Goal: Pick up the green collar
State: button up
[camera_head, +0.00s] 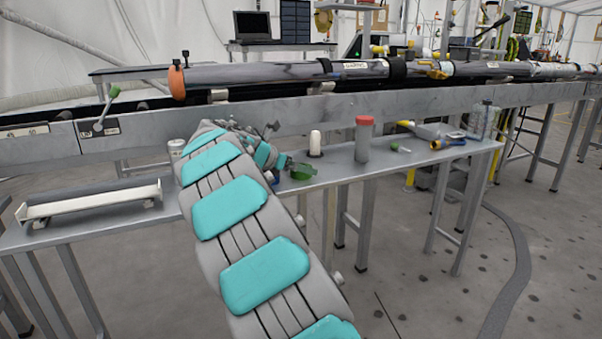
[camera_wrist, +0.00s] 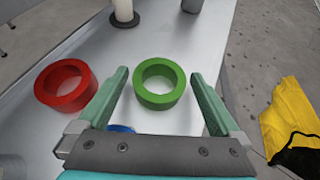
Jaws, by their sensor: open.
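The green collar (camera_wrist: 142,93) is a short, thick ring standing on the grey metal bench (camera_wrist: 203,60). In the wrist view it sits between the two teal fingers of my gripper (camera_wrist: 162,98), with a gap on each side. My gripper is open and empty. In the head view the green collar (camera_head: 301,173) shows partly beside the end of my arm, on the bench. My gripper (camera_head: 285,165) is small and partly hidden there.
A red collar (camera_wrist: 63,86) lies left of the green one. A blue thing (camera_wrist: 121,128) is mostly hidden under my gripper. A white cylinder on a dark base (camera_wrist: 123,14) stands beyond. A red-capped grey cylinder (camera_head: 364,140) stands to the right. The bench edge is close on the right.

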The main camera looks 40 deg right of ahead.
jog(key=c, duration=1.4)
